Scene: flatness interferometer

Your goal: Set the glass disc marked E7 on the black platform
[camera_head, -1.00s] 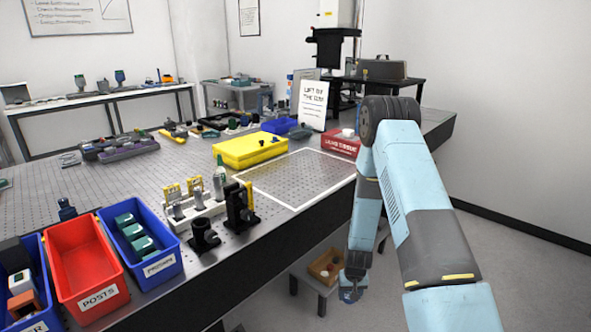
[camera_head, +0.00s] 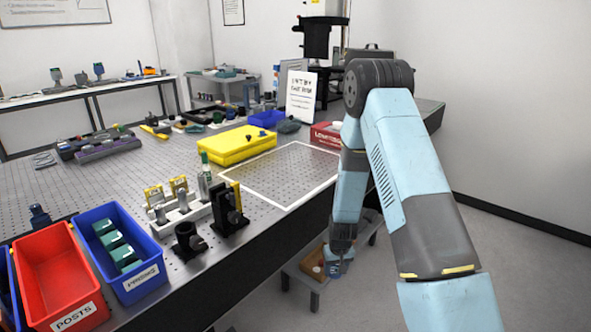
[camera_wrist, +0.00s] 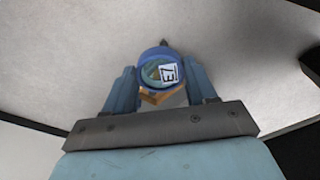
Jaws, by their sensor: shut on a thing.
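The glass disc (camera_wrist: 153,73) is round with a bluish rim and bears a white label reading E7. It sits between the fingers of my gripper (camera_wrist: 161,76) in the wrist view, and the gripper is shut on it. In the head view my gripper (camera_head: 334,267) hangs low, beside the bench's right edge and below its top. The disc is too small there to make out clearly. A tall instrument with a white upper part (camera_head: 323,8) and a black column (camera_head: 317,40) stands at the back. I cannot clearly tell the black platform from its dark parts.
The perforated bench (camera_head: 110,185) has a white-outlined bare area (camera_head: 285,175). A yellow case (camera_head: 235,144), a red box (camera_head: 325,135), a standing sign (camera_head: 301,95) and black mounts (camera_head: 229,208) are on it. A low stool (camera_head: 313,284) stands below my gripper. Floor at right is clear.

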